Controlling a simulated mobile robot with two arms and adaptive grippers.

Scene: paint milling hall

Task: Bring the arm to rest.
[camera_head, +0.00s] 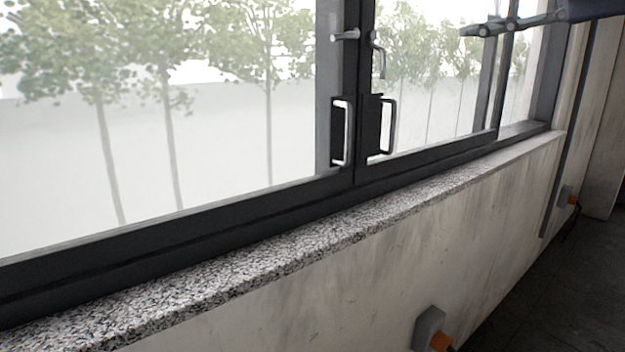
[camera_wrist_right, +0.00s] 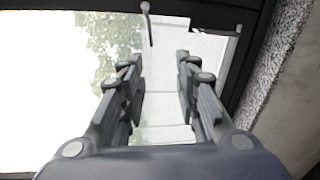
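My right gripper (camera_head: 478,30) is at the top right of the head view, its arm coming in from the right edge. It is in front of the window, near the right pane. The right wrist view shows its two fingers spread, with an empty gap (camera_wrist_right: 158,62) between them. Nothing is held. My left gripper is not in view.
A dark-framed window has two D-shaped handles (camera_head: 342,132) (camera_head: 388,126) and small lever handles (camera_head: 379,55). A handle also shows beyond the fingers in the right wrist view (camera_wrist_right: 148,22). A speckled stone sill (camera_head: 240,270) runs below, bare. Grey-orange sockets (camera_head: 430,330) stick out from the wall.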

